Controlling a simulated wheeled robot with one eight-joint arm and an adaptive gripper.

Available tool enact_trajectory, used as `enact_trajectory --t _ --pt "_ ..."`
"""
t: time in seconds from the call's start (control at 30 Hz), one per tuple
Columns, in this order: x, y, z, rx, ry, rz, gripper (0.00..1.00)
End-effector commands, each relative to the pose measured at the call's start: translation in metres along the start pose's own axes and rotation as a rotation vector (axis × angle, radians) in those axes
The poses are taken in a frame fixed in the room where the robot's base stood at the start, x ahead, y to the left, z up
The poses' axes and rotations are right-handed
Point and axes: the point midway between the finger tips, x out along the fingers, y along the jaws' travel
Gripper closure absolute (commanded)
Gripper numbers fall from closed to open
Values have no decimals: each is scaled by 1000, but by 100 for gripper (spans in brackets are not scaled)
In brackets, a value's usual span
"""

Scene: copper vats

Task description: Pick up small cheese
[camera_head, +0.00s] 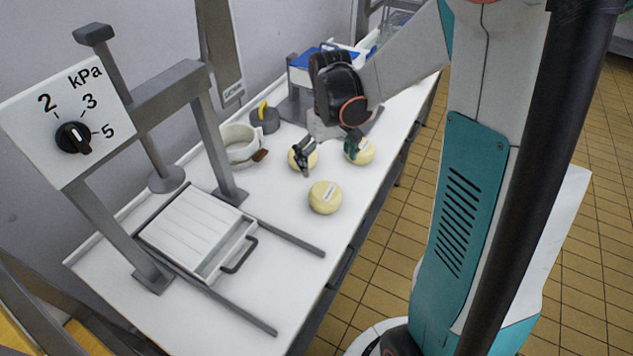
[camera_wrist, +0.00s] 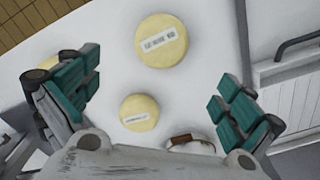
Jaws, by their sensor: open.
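The small cheese (camera_wrist: 139,112) is a pale yellow round with a white label. In the wrist view it lies between my open fingers, nearer the left one, apart from both. In the head view the small cheese (camera_head: 296,163) is partly hidden by a finger. My gripper (camera_wrist: 156,92) is open, empty and pointing down above the table; it also shows in the head view (camera_head: 330,160). A larger labelled cheese (camera_wrist: 162,45) lies beyond the fingertips and also shows in the head view (camera_head: 325,200). A third cheese (camera_head: 364,153) is partly covered by the other finger.
A white pot (camera_head: 238,146) with a brown handle stands close to the small cheese. A press frame (camera_head: 160,95) with a sliding tray (camera_head: 190,232) stands at the left. A grey weight (camera_head: 264,122) with a yellow top and a blue-topped device (camera_head: 315,62) are farther back.

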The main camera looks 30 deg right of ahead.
Motion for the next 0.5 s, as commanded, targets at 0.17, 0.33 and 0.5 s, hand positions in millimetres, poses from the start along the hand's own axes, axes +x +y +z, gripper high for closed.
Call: enact_trajectory --t 0.17,0.33,0.5 --pt "35 0 0 0 -1 0 0" --pt "65 0 0 0 0 0 0" --pt "79 0 0 0 0 0 0"
